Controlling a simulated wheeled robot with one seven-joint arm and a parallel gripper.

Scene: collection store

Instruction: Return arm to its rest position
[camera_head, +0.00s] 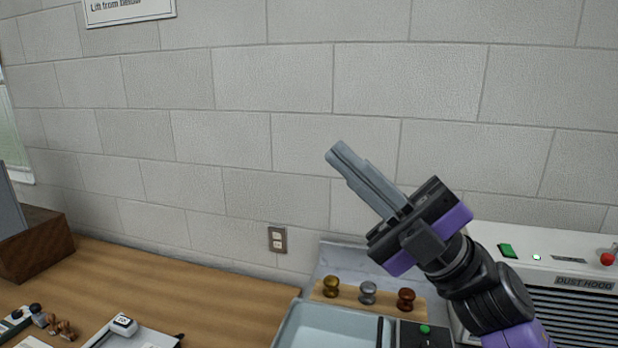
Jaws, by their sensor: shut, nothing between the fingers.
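My gripper (340,153) is raised in front of the block wall, above the back of the bench. Its two grey fingers are together and point up and to the left. Nothing is between them. My purple and black arm comes in from the lower right, with the wrist bent. The gripper is apart from everything on the bench.
A wooden bench (190,284) runs along the wall. A pale blue tray (322,325), a board with three knobs (368,292) and a dust hood (560,262) lie below and right of my gripper. A wooden box (38,245) stands left. Space left of the gripper is clear.

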